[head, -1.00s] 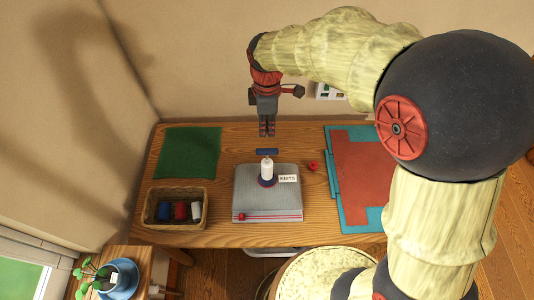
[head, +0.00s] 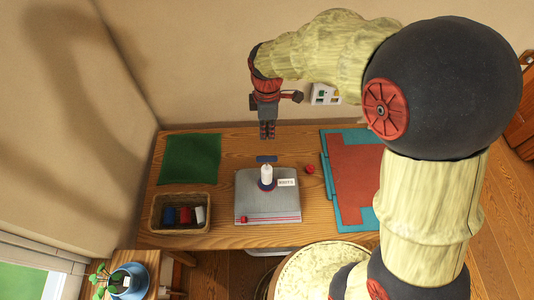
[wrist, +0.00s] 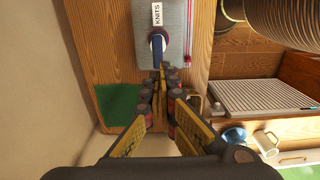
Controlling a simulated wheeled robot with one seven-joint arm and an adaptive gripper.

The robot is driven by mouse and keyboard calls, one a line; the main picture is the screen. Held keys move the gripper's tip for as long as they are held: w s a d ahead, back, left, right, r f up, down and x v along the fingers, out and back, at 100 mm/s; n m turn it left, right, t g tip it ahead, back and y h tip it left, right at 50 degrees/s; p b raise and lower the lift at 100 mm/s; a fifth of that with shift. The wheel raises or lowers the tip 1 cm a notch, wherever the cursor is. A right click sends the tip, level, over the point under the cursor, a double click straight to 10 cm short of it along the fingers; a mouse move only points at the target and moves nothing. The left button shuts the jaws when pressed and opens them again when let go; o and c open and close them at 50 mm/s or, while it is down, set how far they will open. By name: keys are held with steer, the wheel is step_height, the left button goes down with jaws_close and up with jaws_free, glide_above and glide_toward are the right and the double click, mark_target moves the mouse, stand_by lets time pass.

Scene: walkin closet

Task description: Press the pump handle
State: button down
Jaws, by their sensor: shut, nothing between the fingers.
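In the wrist view the blue handle (wrist: 155,52) lies over a pale disc with a dark rim, just beyond my fingertips. My gripper (head: 267,136) is shut and empty, pointing down, and appears above and behind the handle with a gap in the head view. In the wrist view its fingertips (wrist: 166,69) come close to the handle; contact cannot be told.
A tag reading KNITS (wrist: 157,14) lies beside the bottle. A wicker basket (head: 155,220) with several rolls and a green cloth (head: 190,158) are left. A small red object (head: 310,169) and teal and red sheets (head: 355,175) are right. A wall stands behind.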

mark_target(267, 162)
step_height(267, 162, down, 13)
steer(key=p, duration=0.2)
steer(key=shift+f+p, duration=0.2)
steer(key=shift+p, duration=0.15)
steer(key=shift+f, duration=0.1)
step_height(267, 162, down, 7)
steer(key=b, duration=0.5)
steer(key=shift+r, duration=0.3)
step_height(267, 162, up, 13)
steer(key=shift+r, duration=0.5)
